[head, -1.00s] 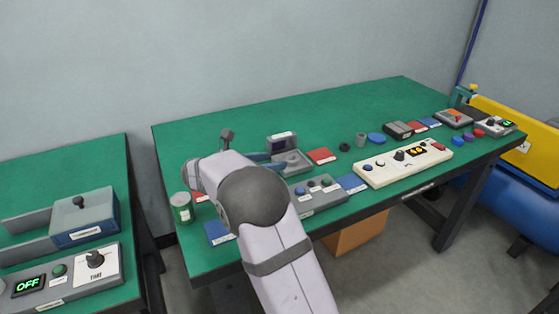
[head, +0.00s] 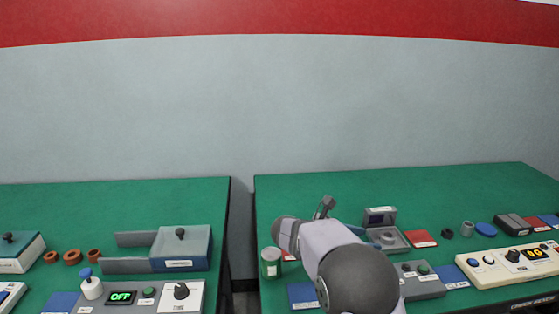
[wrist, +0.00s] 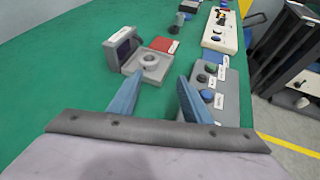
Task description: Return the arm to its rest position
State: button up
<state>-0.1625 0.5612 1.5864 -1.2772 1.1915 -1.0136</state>
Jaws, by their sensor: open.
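My gripper (wrist: 154,97) shows in the wrist view with its two blue fingers spread apart and nothing between them. It is above the green table, just short of a small grey device with a raised screen and a round ring in its tray (wrist: 152,62). In the head view my arm reaches over the right-hand table, and the fingers are mostly hidden behind my own links. The same grey device (head: 386,236) stands just right of my wrist there.
A grey button box (head: 420,281) and a cream control panel (head: 515,262) lie to the right. A gap (head: 242,240) parts the two tables. The right table's back half (head: 440,190) is clear.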

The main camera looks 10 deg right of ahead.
jog(key=s+d+m+g+p, duration=0.1)
jog(key=s+m, duration=0.1)
jog(key=s, duration=0.2)
jog(key=s+d+m+g+y+p, duration=0.1)
jog(key=s+m, duration=0.2)
jog(key=s+d+r+m+g+y+p, duration=0.1)
jog(key=s+m+g, duration=0.1)
jog(key=s+m, duration=0.1)
jog(key=shift+s+d+p, duration=0.3)
jog(key=shift+s+d, duration=0.05)
jog(key=shift+s, duration=0.5)
jog(key=s+a+f+m+g+y+p, duration=0.1)
jog(key=s+a+m+y, duration=0.15)
jog(key=s+m, duration=0.35)
jog(key=s+a+f+m+g+y+p, duration=0.1)
jog(key=s+m+g+y, duration=0.2)
jog(key=s, duration=0.5)
jog(key=s+a+f+m+t+y+b, duration=0.2)
jog(key=s+a+f+b, duration=0.15)
jog(key=a+f, duration=0.4)
jog(key=s+a+f+m+t+y+b, duration=0.2)
jog(key=a+f+y+b, duration=0.15)
jog(key=a+f, duration=0.4)
notch_tip(320, 180, up, 21)
jog(key=p, duration=2)
jog(key=shift+d+r+h+p, duration=0.15)
jog(key=shift+d+h+p, duration=0.25)
jog(key=shift+d, duration=0.05)
